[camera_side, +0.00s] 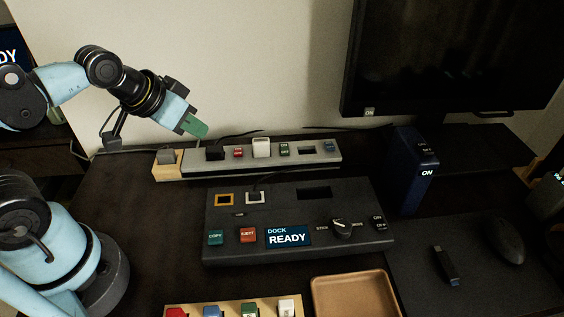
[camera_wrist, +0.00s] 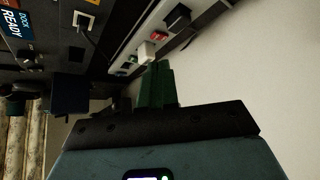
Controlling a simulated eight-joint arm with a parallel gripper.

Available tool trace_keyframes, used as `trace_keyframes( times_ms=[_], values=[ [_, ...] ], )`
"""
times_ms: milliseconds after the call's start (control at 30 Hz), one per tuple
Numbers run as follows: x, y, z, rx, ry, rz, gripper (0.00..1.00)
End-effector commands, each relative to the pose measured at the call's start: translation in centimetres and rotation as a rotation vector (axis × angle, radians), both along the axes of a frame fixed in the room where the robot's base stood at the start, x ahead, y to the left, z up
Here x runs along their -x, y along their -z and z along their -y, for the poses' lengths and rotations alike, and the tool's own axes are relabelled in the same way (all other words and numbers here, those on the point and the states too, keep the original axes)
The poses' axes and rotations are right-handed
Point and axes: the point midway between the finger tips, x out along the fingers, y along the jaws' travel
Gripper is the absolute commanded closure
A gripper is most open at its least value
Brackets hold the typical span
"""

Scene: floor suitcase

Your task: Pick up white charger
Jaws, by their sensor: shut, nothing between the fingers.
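The white charger (camera_side: 262,147) is a small white block standing in the grey power strip (camera_side: 205,167), between a red switch and a green one. It also shows in the wrist view (camera_wrist: 146,51), just beyond my fingertips. My gripper (camera_side: 196,129) has green fingers and hangs above and to the left of the strip in the side view, apart from the charger. In the wrist view the green fingers (camera_wrist: 158,72) are together and hold nothing. The charger's lower part is hidden in the strip.
A black plug (camera_side: 215,153) with a cable sits in the strip left of the charger. The black dock (camera_side: 350,249) lies in front. A wooden block (camera_side: 167,172) is at the strip's left end. The wall is close behind; a monitor (camera_side: 455,55) stands at right.

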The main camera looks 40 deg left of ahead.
Motion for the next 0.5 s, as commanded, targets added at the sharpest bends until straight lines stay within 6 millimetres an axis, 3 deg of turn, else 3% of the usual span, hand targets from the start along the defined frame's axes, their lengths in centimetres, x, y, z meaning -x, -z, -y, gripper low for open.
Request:
trace_keyframes(
  times_ms=[167,500],
  values=[
    [0.0,-0.01,0.01,-0.001,0.002,-0.001,1.0],
    [0.0,-0.01,0.01,-0.001,0.002,-0.002,0.49]
  ],
)
